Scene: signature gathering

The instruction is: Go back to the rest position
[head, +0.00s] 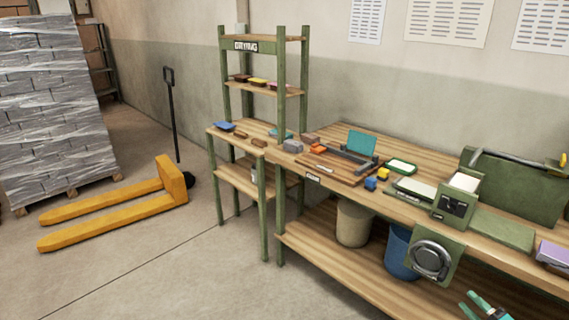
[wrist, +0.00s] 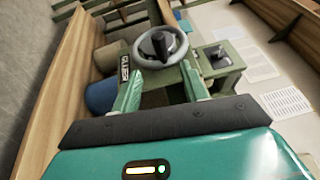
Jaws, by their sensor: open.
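My gripper (head: 470,302) shows at the bottom right of the head view, in front of the bench, with its teal fingers apart and nothing between them. In the wrist view my gripper (wrist: 162,72) has its two fingers spread, with the grey handwheel (wrist: 160,46) seen beyond them. The handwheel (head: 432,260) is mounted on a green panel at the bench's front. I cannot tell from these views how far the fingers are from it.
The wooden bench (head: 340,225) runs along the wall, with a green boxed device (head: 456,200) on top. A beige bin (head: 354,224) and a blue bin (head: 401,255) stand underneath. A yellow pallet jack (head: 115,205) stands left. The floor before the bench is clear.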

